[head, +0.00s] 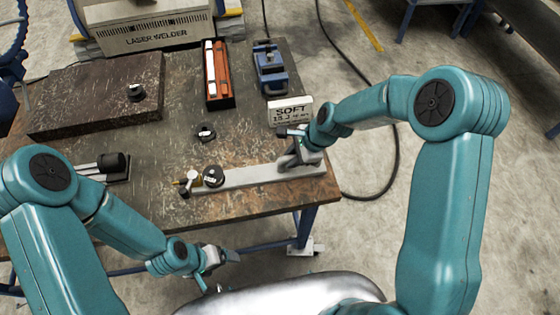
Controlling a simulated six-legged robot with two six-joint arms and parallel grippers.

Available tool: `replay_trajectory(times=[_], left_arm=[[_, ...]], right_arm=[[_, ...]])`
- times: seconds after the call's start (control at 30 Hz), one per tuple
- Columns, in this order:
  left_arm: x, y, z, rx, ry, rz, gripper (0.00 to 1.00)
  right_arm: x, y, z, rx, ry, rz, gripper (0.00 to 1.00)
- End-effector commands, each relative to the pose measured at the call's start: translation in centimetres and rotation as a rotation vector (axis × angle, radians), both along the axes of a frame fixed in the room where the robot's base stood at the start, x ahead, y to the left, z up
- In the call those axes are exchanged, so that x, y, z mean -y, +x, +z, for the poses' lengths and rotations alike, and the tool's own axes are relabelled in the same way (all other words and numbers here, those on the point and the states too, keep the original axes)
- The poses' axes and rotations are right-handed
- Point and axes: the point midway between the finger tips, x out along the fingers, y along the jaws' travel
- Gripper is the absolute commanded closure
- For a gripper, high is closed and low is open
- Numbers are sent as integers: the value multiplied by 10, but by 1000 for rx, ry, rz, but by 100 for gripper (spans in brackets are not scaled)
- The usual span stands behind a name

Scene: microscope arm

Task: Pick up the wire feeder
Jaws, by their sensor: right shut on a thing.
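The wire feeder looks to be the long light-grey bar (245,176) lying across the front right of the workbench, with a black round knob (213,176) and a brass-tipped fitting (188,183) at its left end. My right gripper (292,158) is down at the right part of the bar, shut on it. The fingers hide the exact contact, and the bar appears to rest on the bench top. My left gripper (220,270) is in front of the bench edge, empty, its fingers apart.
A laser welder (150,30) stands behind.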

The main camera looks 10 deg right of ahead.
Motion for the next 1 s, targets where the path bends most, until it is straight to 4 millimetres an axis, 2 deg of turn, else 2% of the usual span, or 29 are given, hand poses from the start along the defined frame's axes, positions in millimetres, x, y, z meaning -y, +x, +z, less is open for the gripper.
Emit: replay_trajectory(times=[0.17,0.27,0.37,0.7,0.9,1.0], left_arm=[[0,0,0,0,0,0,14],[0,0,-1,0,0,0,14],[0,0,-2,0,0,0,14],[0,0,-7,0,0,0,14],[0,0,-9,0,0,0,14],[0,0,-9,0,0,0,14]], right_arm=[[0,1,13,4,1,-1,100],[0,1,28,6,1,-2,100],[0,2,49,9,1,-1,100],[0,2,143,11,2,-3,100],[0,2,181,9,3,-2,100],[0,1,192,7,3,-2,100]])
